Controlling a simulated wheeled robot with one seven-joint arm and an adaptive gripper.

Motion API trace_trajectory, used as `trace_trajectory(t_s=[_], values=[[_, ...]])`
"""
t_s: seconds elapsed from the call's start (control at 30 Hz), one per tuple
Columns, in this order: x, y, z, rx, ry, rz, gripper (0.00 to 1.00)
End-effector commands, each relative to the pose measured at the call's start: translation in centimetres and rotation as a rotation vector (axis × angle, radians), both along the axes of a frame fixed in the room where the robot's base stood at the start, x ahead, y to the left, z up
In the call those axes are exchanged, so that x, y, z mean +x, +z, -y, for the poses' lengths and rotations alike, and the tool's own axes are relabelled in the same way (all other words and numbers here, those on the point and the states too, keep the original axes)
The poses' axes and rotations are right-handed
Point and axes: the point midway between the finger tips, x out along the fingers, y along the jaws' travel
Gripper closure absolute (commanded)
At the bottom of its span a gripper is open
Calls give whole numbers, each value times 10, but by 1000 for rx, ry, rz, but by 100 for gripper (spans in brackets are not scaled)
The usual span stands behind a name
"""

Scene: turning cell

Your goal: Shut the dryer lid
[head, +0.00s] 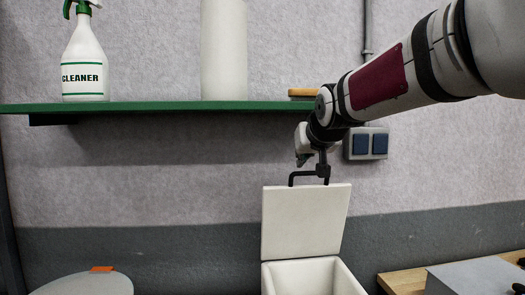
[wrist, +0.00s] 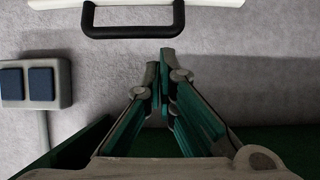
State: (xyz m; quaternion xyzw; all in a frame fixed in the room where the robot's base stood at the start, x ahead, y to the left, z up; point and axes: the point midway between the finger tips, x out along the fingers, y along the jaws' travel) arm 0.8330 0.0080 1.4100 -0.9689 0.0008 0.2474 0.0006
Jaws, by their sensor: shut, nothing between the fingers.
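The dryer is a white open-topped box (head: 315,277) at the bottom centre of the head view. Its white lid (head: 305,222) stands up, open, at the back of the box. A black handle (head: 298,174) sticks up from the lid's top edge; the handle (wrist: 133,32) and the lid's edge (wrist: 150,3) also show in the wrist view.
A green shelf (head: 170,107) above left carries a cleaner bottle (head: 84,60), a white cylinder (head: 224,50) and a small wooden item (head: 302,92). A blue double switch (head: 368,145) is on the wall. A wooden table (head: 402,281) and a round grey top (head: 85,285) flank the dryer.

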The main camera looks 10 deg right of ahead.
Motion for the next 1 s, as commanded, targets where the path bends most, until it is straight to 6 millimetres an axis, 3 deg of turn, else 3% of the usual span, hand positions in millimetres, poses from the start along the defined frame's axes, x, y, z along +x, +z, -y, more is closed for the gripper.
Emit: trace_trajectory(t_s=[0.1,0.33,1.0], values=[[17,-9,0,0,0,-2,100],[35,-19,0,0,0,0,100],[40,-22,0,0,0,15,100]])
